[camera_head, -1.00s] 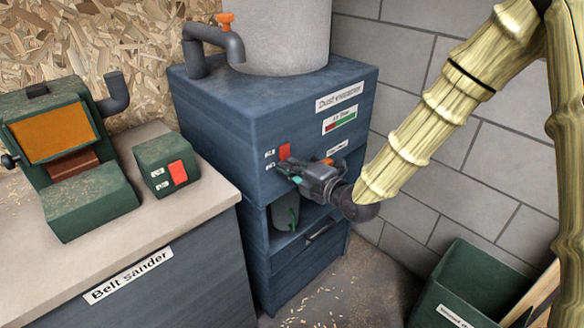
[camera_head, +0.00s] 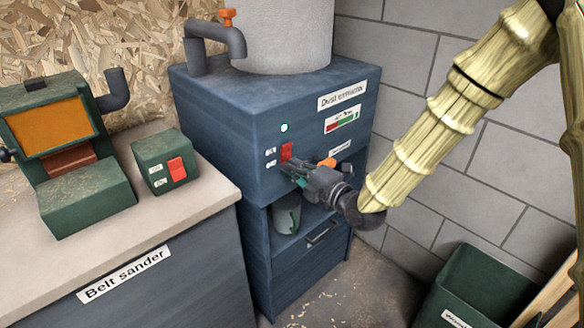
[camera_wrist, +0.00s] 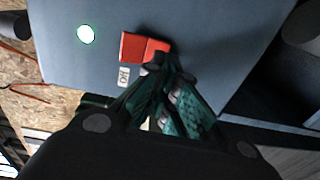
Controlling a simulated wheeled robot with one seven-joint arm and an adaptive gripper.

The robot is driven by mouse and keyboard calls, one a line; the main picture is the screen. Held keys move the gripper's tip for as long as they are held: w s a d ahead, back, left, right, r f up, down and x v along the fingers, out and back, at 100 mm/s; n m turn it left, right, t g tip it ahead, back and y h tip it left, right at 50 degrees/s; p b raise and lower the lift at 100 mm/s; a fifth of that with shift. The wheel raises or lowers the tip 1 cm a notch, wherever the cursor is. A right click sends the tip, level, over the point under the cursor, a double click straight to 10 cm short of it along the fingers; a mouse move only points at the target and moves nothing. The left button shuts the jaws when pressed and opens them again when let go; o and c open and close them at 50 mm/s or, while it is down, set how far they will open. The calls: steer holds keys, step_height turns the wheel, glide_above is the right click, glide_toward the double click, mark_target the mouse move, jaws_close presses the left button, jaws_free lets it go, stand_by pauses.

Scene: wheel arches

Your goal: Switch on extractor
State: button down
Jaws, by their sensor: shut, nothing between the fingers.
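The dust extractor (camera_head: 230,112) is a blue box with a grey drum on top. Its red rocker switch (camera_head: 287,151) is on the front face, and it also shows in the wrist view (camera_wrist: 133,46). A white lamp (camera_head: 284,128) above the switch is lit, and it glows white with a green edge in the wrist view (camera_wrist: 86,35). My gripper (camera_head: 286,163) is shut and empty, with its fingertips at the lower part of the switch. In the wrist view the fingertips (camera_wrist: 160,62) overlap the switch's edge; I cannot tell if they still touch it.
A bench on the left carries a green belt sander (camera_head: 75,160) and a green switch box (camera_head: 165,162) with its own red switch. An orange-handled pipe (camera_head: 215,40) stands on the extractor. A green bin (camera_head: 480,285) is at lower right. Shavings lie on the floor.

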steer(key=f+v, duration=0.2)
steer(key=v, duration=1)
steer(key=shift+d+b, duration=0.2)
steer(key=shift+b, duration=0.1)
steer(key=shift+f, duration=0.1)
